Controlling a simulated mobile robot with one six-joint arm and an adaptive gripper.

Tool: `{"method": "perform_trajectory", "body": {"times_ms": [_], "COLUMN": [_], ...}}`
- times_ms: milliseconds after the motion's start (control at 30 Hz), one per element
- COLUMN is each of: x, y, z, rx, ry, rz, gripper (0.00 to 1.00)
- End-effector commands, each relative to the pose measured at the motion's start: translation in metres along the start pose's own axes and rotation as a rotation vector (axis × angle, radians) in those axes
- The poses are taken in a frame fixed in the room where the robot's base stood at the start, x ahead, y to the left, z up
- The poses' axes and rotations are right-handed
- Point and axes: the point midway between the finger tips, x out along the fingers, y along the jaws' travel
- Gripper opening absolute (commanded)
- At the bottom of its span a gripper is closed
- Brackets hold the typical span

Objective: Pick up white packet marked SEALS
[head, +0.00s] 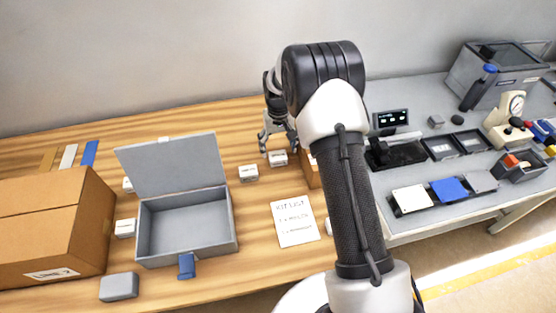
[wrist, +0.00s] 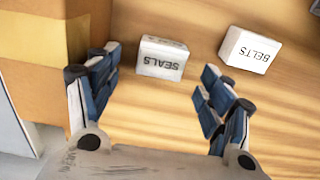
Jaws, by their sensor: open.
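The white packet marked SEALS (wrist: 161,58) lies on the wooden table in the wrist view, its label upside down in the picture. It sits ahead of and between the fingers of my gripper (wrist: 157,90), which is open and empty. In the head view the packet that appears to be SEALS (head: 278,158) is just below my gripper (head: 277,144). The packet looks free of the fingers in the wrist view.
A white packet marked BELTS (wrist: 250,50) lies right of SEALS, near the right finger; a cardboard box (wrist: 45,40) stands close at the left finger. An open grey case (head: 186,258), a KIT LIST sheet (head: 295,222) and a large carton (head: 50,230) are also on the table.

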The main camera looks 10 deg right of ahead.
Motion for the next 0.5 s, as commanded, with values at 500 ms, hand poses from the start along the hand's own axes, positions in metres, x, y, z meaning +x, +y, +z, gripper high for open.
{"method": "perform_trajectory", "body": {"times_ms": [500], "x": [0.052], "y": [-0.002], "z": [0.001], "rx": [0.0], "ry": [0.0], "rz": [0.0], "gripper": [0.73]}}
